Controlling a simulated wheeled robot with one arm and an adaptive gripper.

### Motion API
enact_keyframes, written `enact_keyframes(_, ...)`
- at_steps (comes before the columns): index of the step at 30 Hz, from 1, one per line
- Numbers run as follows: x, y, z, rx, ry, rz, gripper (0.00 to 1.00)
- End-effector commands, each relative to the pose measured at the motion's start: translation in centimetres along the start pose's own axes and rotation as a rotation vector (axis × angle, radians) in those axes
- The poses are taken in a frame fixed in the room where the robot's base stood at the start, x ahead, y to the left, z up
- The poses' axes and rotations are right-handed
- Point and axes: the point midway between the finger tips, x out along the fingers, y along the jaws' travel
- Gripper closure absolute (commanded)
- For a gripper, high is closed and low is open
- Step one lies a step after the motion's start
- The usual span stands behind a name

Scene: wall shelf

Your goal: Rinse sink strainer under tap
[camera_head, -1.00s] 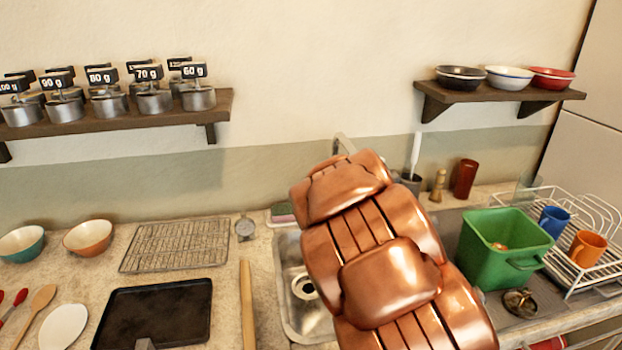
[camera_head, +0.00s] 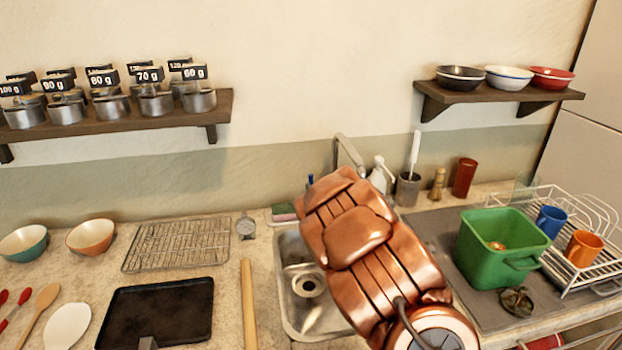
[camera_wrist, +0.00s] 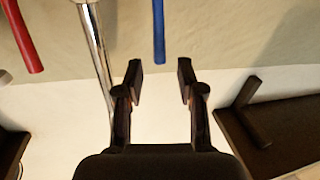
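A small round metal piece with a raised middle, which looks like the sink strainer (camera_head: 516,301), lies on the grey draining area in front of the green bin. The tap (camera_head: 349,152) rises behind the steel sink (camera_head: 284,322), whose round drain (camera_head: 308,284) shows left of my copper arm. My arm covers the right part of the sink and hides my gripper in the head view. In the wrist view my gripper (camera_wrist: 160,80) is open and empty, its two dark fingers apart. The chrome tap pipe (camera_wrist: 96,50) shows left of the fingers there.
A green bin (camera_head: 482,255) and a white dish rack (camera_head: 603,266) with mugs stand right. A soap bottle (camera_head: 381,176), brush holder (camera_head: 408,188) and red cup (camera_head: 464,178) stand behind. A cooling rack (camera_head: 178,244), black tray (camera_head: 158,312) and rolling pin (camera_head: 248,305) lie left.

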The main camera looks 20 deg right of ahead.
Motion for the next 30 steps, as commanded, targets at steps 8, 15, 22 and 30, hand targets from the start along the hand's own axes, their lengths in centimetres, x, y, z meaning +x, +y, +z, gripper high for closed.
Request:
enact_keyframes(8, 3.1, 0.0, 0.0, 0.001, -0.002, -0.001, 0.62)
enact_keyframes(15, 5.3, 0.1, -0.1, 0.001, -0.002, 0.002, 0.62)
enact_keyframes(22, 5.8, 0.1, 0.1, 0.001, -0.004, 0.002, 0.62)
enact_keyframes(30, 5.8, 0.1, 0.1, 0.000, -0.004, 0.002, 0.72)
